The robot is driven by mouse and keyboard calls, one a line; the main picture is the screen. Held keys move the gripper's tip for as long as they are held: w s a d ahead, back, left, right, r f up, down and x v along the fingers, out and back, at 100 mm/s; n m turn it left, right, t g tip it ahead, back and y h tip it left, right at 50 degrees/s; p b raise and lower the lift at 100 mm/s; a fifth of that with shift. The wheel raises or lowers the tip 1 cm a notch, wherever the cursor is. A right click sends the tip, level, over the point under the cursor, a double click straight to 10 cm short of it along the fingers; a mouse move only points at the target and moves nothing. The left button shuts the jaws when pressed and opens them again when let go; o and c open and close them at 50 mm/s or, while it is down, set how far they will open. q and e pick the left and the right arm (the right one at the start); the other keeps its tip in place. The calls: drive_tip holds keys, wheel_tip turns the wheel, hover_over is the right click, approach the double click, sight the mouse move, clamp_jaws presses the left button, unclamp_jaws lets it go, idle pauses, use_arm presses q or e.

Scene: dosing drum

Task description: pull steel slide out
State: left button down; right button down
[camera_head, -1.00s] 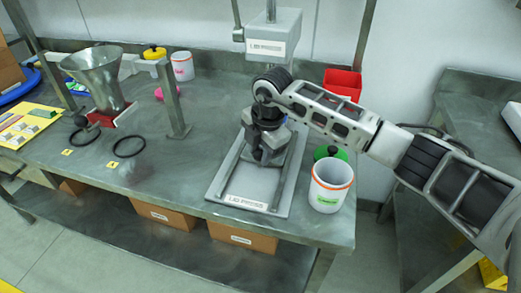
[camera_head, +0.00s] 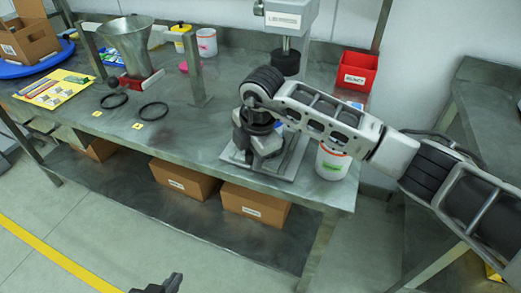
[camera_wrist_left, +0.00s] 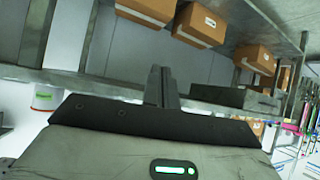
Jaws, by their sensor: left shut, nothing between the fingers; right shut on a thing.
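The press has a grey labelled head (camera_head: 290,15) with a black plunger (camera_head: 286,62) below it, above a grey base plate with rails (camera_head: 290,165). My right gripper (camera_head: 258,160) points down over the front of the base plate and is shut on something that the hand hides. I cannot make out a separate steel slide there. My left gripper (camera_head: 172,283) is low at the bottom edge of the head view, away from the table. It is shut and empty, and its fingers show together in the left wrist view (camera_wrist_left: 161,86).
A steel hopper (camera_head: 128,45) with a red piece (camera_head: 138,80) stands at the left, near black rings (camera_head: 154,110). A white cup (camera_head: 331,163) is partly behind my right arm. A red bin (camera_head: 357,71) stands behind. Cardboard boxes (camera_head: 183,180) sit on the lower shelf.

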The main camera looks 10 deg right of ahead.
drive_tip(key=c, duration=1.1)
unclamp_jaws()
drive_tip(key=shift+s+a, duration=0.15)
drive_tip(key=shift+s, duration=0.05)
drive_tip(key=shift+r, duration=0.5)
wheel_tip(320, 180, up, 15)
drive_tip(key=s+d+b, duration=0.1)
drive_tip(key=s, duration=0.1)
drive_tip(key=shift+s+d+f+b, duration=0.15)
drive_tip(key=shift+s+d+b, duration=0.1)
drive_tip(key=shift+s+b, duration=0.1)
